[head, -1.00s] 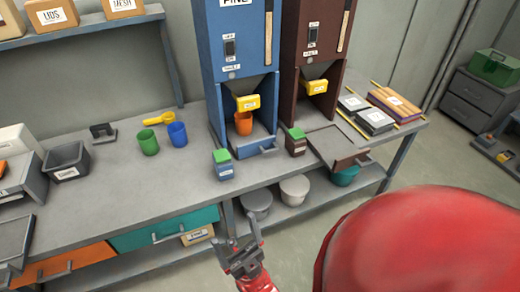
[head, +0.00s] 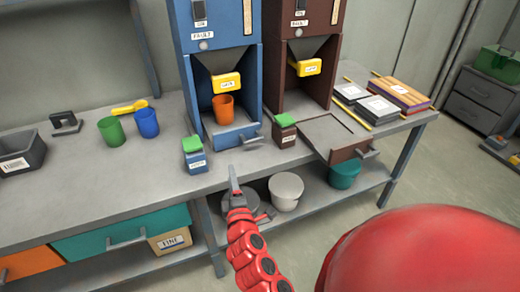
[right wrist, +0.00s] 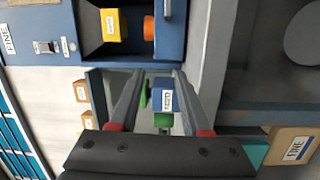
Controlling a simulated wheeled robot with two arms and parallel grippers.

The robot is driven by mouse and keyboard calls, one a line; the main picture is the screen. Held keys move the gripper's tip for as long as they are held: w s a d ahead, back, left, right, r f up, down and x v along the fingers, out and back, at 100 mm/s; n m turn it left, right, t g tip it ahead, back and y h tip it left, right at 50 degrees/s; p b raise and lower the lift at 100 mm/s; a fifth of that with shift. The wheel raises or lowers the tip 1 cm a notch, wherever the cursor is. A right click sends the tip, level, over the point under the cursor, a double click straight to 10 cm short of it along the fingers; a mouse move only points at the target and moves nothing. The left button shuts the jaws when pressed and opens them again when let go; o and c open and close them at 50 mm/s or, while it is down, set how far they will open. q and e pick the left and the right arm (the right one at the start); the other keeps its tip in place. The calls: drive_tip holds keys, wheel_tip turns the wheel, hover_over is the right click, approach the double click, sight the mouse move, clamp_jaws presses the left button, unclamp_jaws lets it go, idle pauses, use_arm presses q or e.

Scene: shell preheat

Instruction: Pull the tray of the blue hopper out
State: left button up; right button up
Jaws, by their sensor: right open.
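The blue hopper (head: 217,40) stands on the bench, with its tray (head: 228,134) low in its open bay. The tray looks pushed in, its grey handle (head: 254,140) facing front. An orange cup (head: 223,106) stands over the tray under the yellow spout. My right gripper (head: 237,184) is open and empty, in front of the bench edge, below and apart from the handle. In the right wrist view the hopper (right wrist: 45,20) is sideways at upper left, and the open fingers (right wrist: 164,76) frame a blue jar farther off. My left gripper is out of view.
The green-lidded blue jar (head: 194,155) stands left of the tray; a brown jar (head: 284,131) stands close right of its handle. The brown hopper's tray (head: 325,135) sticks out farther right. Pots (head: 287,190) sit on the lower shelf.

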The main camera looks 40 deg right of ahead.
sight(254, 142)
drive_tip(key=s+d+m+g+h, duration=0.1)
drive_tip(key=s+d+g+h, duration=0.15)
drive_tip(key=d, duration=0.35)
drive_tip(key=shift+h, duration=0.35)
drive_tip(key=x, duration=1.7)
drive_tip(key=shift+w+a+f, duration=0.1)
drive_tip(key=shift+a+f, duration=0.1)
drive_tip(key=shift+f, duration=0.1)
clamp_jaws()
